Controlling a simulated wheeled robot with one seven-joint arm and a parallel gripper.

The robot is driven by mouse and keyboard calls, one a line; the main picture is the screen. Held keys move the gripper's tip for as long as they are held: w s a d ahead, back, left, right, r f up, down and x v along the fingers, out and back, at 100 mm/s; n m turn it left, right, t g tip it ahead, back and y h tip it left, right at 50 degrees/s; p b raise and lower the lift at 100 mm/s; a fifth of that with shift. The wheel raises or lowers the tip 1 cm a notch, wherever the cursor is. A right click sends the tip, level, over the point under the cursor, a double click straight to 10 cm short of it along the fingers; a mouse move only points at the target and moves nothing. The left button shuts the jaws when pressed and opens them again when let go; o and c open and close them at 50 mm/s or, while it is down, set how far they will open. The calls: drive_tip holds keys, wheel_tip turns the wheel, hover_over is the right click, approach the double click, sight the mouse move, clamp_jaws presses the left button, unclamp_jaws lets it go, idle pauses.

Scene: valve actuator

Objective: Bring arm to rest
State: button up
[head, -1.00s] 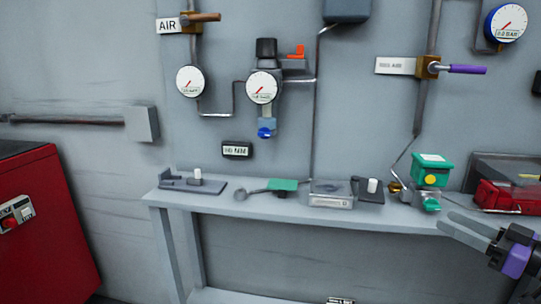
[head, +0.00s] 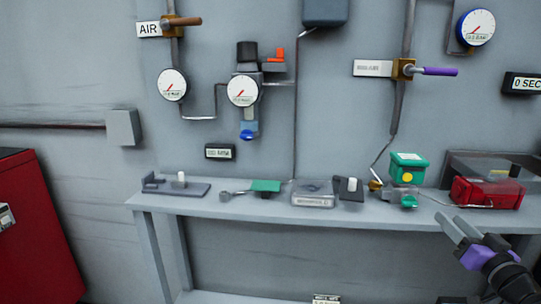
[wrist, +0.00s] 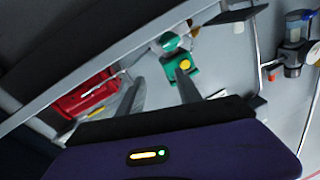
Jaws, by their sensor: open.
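My gripper (head: 458,229) is at the lower right of the head view, in front of the shelf's right end. Its two grey fingers are apart and nothing is between them. In the wrist view the fingers (wrist: 158,97) point toward the shelf, with a green valve actuator (wrist: 182,67) beyond them and apart from them. In the head view the actuator (head: 408,170) stands on the shelf, with a yellow round spot on its front and a smaller green part at its base.
A grey shelf (head: 230,207) runs along the wall. It bears a red box (head: 485,192), a clear box (head: 313,195), a green-topped tool (head: 265,186) and a grey plate (head: 175,187). Gauges, pipes and a purple-handled lever (head: 440,71) are on the wall. A red cabinet (head: 40,235) stands at left.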

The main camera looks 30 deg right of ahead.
drive_tip(key=s+a+f+n+p, duration=0.1)
drive_tip(key=s+a+f+p, duration=0.15)
drive_tip(key=a, duration=0.95)
drive_tip(key=s+a+f+n+p, duration=0.1)
drive_tip(key=s+a+f+p, duration=0.2)
drive_tip(key=a, duration=0.9)
drive_tip(key=s+a+n+y+p, duration=0.1)
drive_tip(key=s+a+n+y, duration=0.2)
drive_tip(key=s+a, duration=0.4)
drive_tip(key=s+a+f+n+g+y+p, duration=0.1)
drive_tip(key=s+a+y, duration=0.5)
drive_tip(key=a, duration=0.7)
drive_tip(key=s+n+p, duration=0.1)
drive_tip(key=s+n, duration=0.1)
drive_tip(key=shift+a+f+n, duration=0.25)
drive_tip(key=shift+n, duration=0.15)
